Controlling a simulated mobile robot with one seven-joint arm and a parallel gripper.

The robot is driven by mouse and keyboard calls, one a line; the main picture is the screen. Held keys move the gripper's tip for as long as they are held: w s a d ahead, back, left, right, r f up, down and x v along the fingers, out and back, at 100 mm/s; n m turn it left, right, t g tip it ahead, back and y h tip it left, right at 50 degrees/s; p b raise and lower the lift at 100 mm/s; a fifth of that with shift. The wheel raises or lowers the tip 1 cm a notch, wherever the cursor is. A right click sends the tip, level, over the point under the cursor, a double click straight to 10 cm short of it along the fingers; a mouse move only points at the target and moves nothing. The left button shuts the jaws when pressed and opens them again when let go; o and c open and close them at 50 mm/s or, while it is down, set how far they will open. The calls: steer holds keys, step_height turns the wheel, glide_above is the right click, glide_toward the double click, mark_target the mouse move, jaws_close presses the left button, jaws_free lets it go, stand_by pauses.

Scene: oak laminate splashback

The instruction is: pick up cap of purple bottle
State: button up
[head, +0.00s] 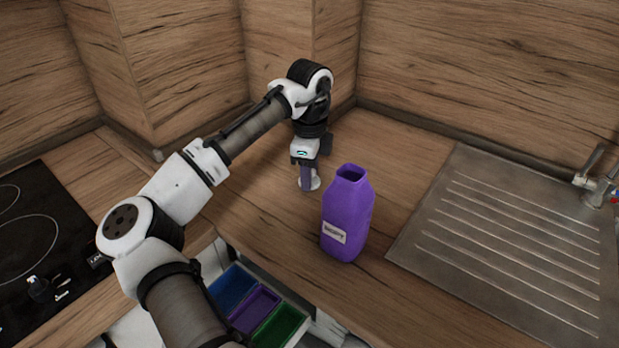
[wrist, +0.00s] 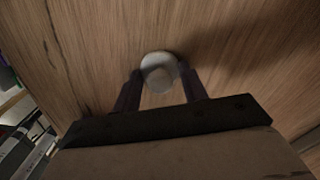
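The purple bottle (head: 347,215) stands upright and uncapped on the wooden counter, with a small pale label on its front. A small whitish round cap (head: 314,184) sits on the counter behind and left of the bottle. In the wrist view the cap (wrist: 158,70) lies between my fingertips. My gripper (head: 308,178) points down at the cap, one finger hiding part of it in the head view. The fingers stand apart on either side of the cap in the wrist view (wrist: 160,78). Firm contact with it is not clear.
A ribbed metal sink drainer (head: 510,235) with a tap (head: 597,185) is at the right. A black hob (head: 40,245) is at the left. An open drawer below the front edge holds blue, purple and green bins (head: 254,308). Wooden walls close off the back.

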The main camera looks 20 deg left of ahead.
steer(key=c, duration=0.3)
steer(key=shift+r, duration=0.1)
